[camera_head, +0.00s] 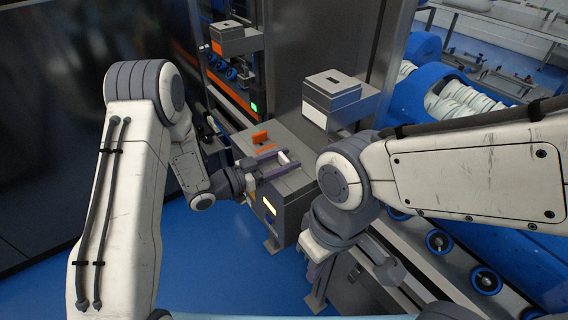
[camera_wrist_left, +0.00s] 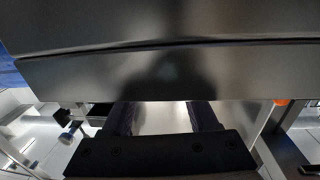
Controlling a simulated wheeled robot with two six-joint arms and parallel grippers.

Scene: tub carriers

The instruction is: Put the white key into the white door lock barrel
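The white key (camera_head: 283,157) appears as a small pale piece on the grey stand, by the tips of my left gripper (camera_head: 273,162). The gripper's two purple fingers are apart and point right over the stand; I cannot tell whether they touch the key. In the left wrist view the left gripper (camera_wrist_left: 164,118) also shows its fingers wide apart, with a pale surface between them. The white door lock barrel (camera_head: 332,88) is a pale block with a dark slot on top, on a grey bracket to the upper right. My right gripper (camera_head: 318,272) hangs low; its fingertips are mostly hidden.
An orange key piece (camera_head: 260,138) stands on the grey stand (camera_head: 297,183) behind the left gripper. An orange-banded slotted block (camera_head: 227,34) sits on another bracket further back. A blue roller conveyor (camera_head: 485,280) runs at the right. Blue floor (camera_head: 215,260) is clear in front.

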